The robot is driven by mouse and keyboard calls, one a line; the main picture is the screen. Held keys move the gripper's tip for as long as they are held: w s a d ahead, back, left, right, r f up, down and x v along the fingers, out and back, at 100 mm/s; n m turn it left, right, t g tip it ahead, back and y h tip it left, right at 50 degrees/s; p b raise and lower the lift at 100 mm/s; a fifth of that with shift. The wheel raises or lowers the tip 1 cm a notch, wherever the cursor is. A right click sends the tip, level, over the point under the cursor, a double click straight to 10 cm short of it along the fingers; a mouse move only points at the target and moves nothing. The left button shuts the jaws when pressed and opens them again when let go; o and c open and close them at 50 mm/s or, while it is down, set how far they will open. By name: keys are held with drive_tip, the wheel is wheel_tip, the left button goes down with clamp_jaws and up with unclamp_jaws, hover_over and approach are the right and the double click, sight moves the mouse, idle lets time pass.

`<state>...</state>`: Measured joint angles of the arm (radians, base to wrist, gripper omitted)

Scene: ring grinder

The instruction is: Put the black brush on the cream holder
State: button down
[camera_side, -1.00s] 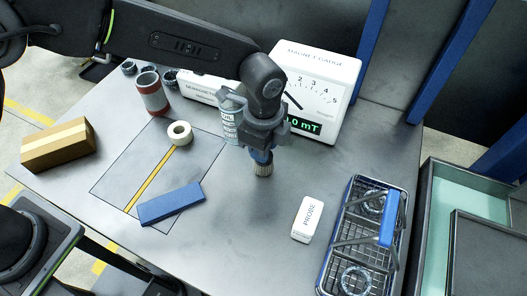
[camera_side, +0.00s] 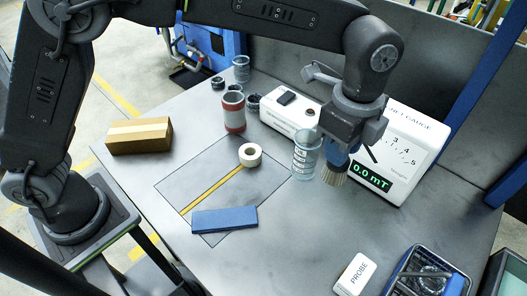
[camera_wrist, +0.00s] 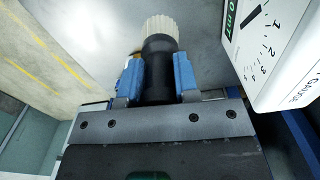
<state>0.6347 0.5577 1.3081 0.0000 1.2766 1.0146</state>
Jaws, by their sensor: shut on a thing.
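My gripper (camera_side: 339,154) is shut on the black brush (camera_side: 334,174), whose pale bristles point down. It is close to the clear jar and in front of the gauge; I cannot tell if the bristles touch the table. In the wrist view the blue fingers (camera_wrist: 158,78) clamp both sides of the brush's black body (camera_wrist: 158,50). A cream ring-shaped piece (camera_side: 250,155) lies on the marked mat, left of the gripper and apart from it. It may be the cream holder; I cannot be sure.
A clear labelled jar (camera_side: 306,158) stands just left of the brush. The magnet gauge (camera_side: 395,150) is close behind right. A white box (camera_side: 290,115), a red-banded cup (camera_side: 233,112) and a blue block (camera_side: 224,219) are around. A white PROBE block (camera_side: 355,272) and wire basket (camera_side: 430,272) are at front right.

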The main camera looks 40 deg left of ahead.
wheel_tip(320, 180, up, 7)
drive_tip(key=shift+w+a, duration=0.1)
drive_tip(key=shift+a, duration=0.05)
drive_tip(key=w+a, duration=0.3)
drive_tip(key=a, duration=1.4)
drive_tip(key=s+a+m, duration=0.1)
drive_tip(key=s+a, duration=0.2)
drive_tip(key=a, duration=0.5)
drive_tip(key=s+a, duration=0.3)
drive_tip(key=a, duration=0.5)
drive_tip(key=shift+w+d+f, duration=0.45)
drive_tip(key=shift+d+f, duration=1.45)
drive_tip(key=shift+f, duration=0.85)
drive_tip(key=shift+w+d+f, duration=0.5)
drive_tip(key=shift+d+f, duration=1.35)
drive_tip(key=shift+f, duration=0.85)
drive_tip(key=shift+w+d+f, duration=0.45)
drive_tip(key=shift+d+f, duration=1.45)
drive_tip(key=shift+f, duration=0.85)
